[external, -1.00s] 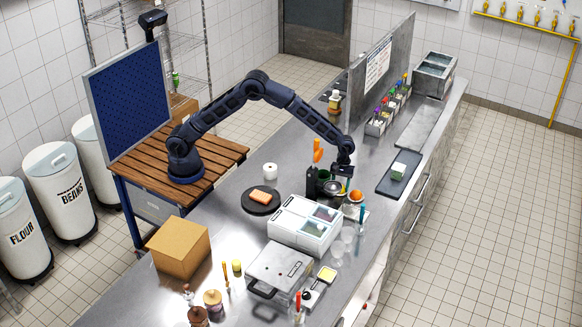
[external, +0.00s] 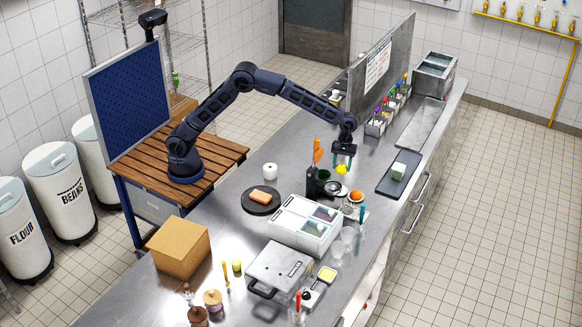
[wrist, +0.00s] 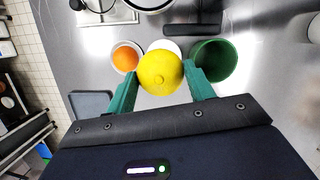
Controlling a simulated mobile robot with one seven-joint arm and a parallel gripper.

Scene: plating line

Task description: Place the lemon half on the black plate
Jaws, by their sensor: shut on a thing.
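A yellow lemon half (wrist: 160,73) is between the green fingers of my gripper (wrist: 158,85) in the wrist view, with its rounded side facing the camera. In the external view my gripper (external: 342,160) is shut on the lemon half (external: 341,169) and holds it above the small bowls on the counter. The wrist view does not clearly show the plate.
A bowl with an orange item (wrist: 126,57) and a green container (wrist: 210,60) stand close below my gripper. A black holder with orange handles (external: 313,180) and a white lidded unit (external: 300,228) stand near the plate. A white roll (external: 270,170) sits behind the plate.

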